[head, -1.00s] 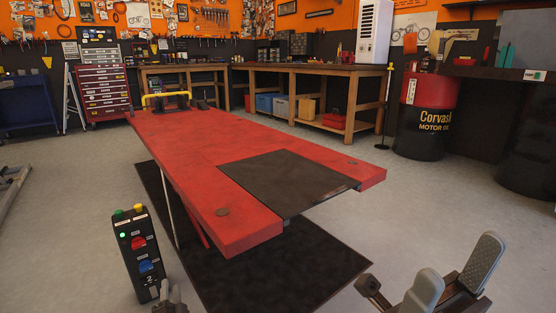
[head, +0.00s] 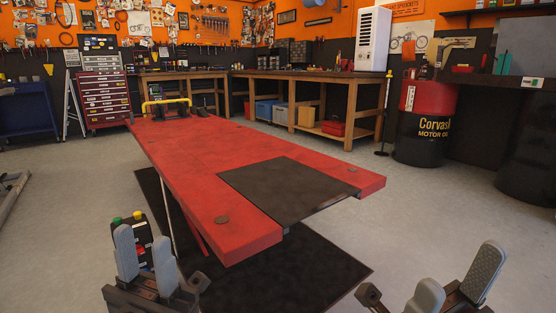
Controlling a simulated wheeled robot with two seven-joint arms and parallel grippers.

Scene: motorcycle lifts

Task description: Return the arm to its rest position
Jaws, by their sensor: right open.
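My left gripper (head: 144,240) is in the lower left of the head view. Its two grey fingers point up with an empty gap between them. It is in front of a black control box (head: 131,222) with green and yellow buttons on top, and hides most of the box's face. I cannot tell whether they touch. My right gripper (head: 458,266) is at the lower right edge, fingers spread and empty, over the grey floor.
A red motorcycle lift platform (head: 190,165) stands raised over a black mat (head: 310,268) in the middle. Workbenches (head: 300,84) and a red tool chest (head: 104,92) line the back. A red and black oil drum (head: 424,125) is at right.

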